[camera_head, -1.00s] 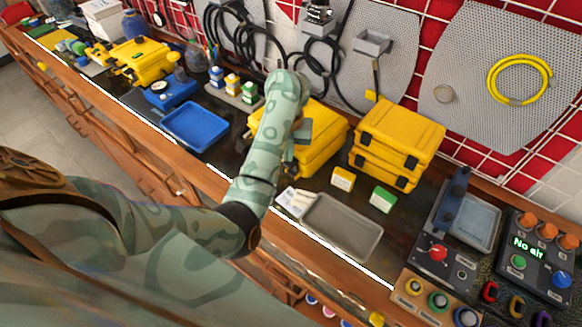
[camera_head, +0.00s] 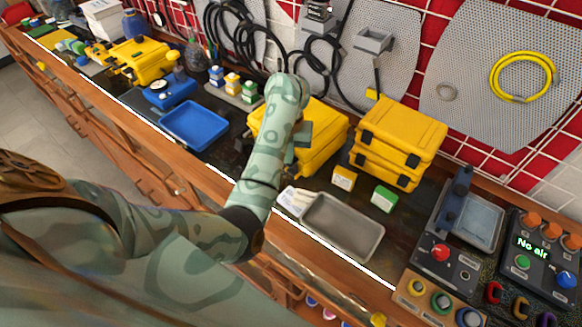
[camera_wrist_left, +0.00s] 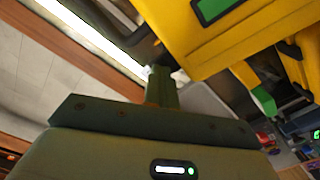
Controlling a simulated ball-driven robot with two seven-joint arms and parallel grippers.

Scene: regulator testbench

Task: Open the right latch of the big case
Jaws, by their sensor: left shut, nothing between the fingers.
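The big yellow case (camera_head: 329,136) sits on the bench, partly hidden behind my left arm in the head view. Its yellow side with a green label also shows large in the left wrist view (camera_wrist_left: 225,40). My left gripper (camera_wrist_left: 161,78) is shut and empty, its fingers close beside the case's lower edge. I cannot tell whether the fingers touch the case. The case's right latch cannot be made out clearly. My right gripper is not in view.
Stacked smaller yellow cases (camera_head: 403,133) with dark latches stand just right. A grey tray (camera_head: 345,226), a yellow box (camera_head: 343,178) and a green-white box (camera_head: 383,198) lie in front. A blue tray (camera_head: 194,126) is at left; control panels (camera_head: 440,262) are at right.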

